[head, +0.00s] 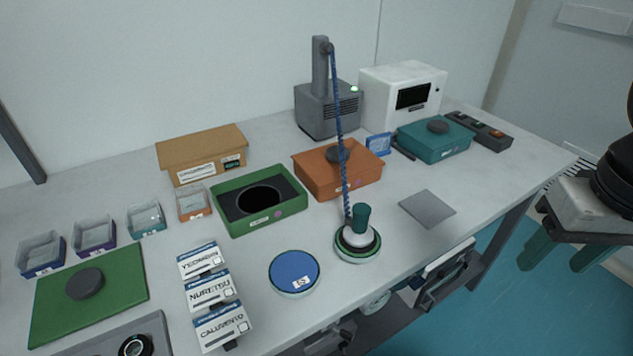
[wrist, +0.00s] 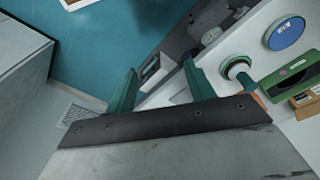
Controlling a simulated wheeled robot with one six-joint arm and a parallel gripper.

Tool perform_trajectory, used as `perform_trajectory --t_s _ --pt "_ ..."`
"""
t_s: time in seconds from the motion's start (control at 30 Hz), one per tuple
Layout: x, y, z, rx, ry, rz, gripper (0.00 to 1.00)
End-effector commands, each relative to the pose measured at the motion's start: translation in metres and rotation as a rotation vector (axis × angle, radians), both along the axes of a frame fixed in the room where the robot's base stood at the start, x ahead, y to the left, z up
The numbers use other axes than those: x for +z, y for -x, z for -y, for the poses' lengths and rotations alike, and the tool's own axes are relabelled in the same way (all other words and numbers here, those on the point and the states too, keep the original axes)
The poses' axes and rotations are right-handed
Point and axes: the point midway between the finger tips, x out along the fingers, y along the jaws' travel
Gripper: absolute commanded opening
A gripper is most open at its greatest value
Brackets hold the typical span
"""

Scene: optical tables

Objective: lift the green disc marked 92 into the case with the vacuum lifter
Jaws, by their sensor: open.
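The vacuum lifter's head (head: 361,220), a dark green handle on a pale cup, stands upright on a green-rimmed disc (head: 343,253) on the table. The cup covers the disc's top, so I cannot read a number. A blue coiled hose (head: 341,130) runs up to the grey pump unit (head: 330,108), whose green light shows. The open green case (head: 287,212), with a black insert and round hole, stands behind left. My gripper (head: 561,249) is open and empty, off the table's right side. The wrist view shows its green fingers (wrist: 159,72) apart, with the lifter head (wrist: 237,68) right of them.
A blue-topped disc (head: 293,270) lies left of the lifter. Three name cards (head: 212,291) and a green lid (head: 90,295) lie further left. An orange case (head: 330,178), a teal case (head: 433,143) and a white box (head: 402,90) stand behind. A grey plate (head: 427,208) lies right.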

Motion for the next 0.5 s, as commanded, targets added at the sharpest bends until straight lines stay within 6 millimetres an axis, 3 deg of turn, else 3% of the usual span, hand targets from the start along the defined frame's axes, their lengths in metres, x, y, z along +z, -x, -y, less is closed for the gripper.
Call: perform_trajectory --t_s 0.17,0.37,0.5 --pt "0.002 -0.042 -0.023 -0.115 -0.019 -0.031 0.54" --pt "-0.012 -0.116 -0.087 -0.339 -0.039 -0.071 0.54" --pt "-0.034 -0.155 -0.138 -0.492 -0.042 -0.092 0.54"
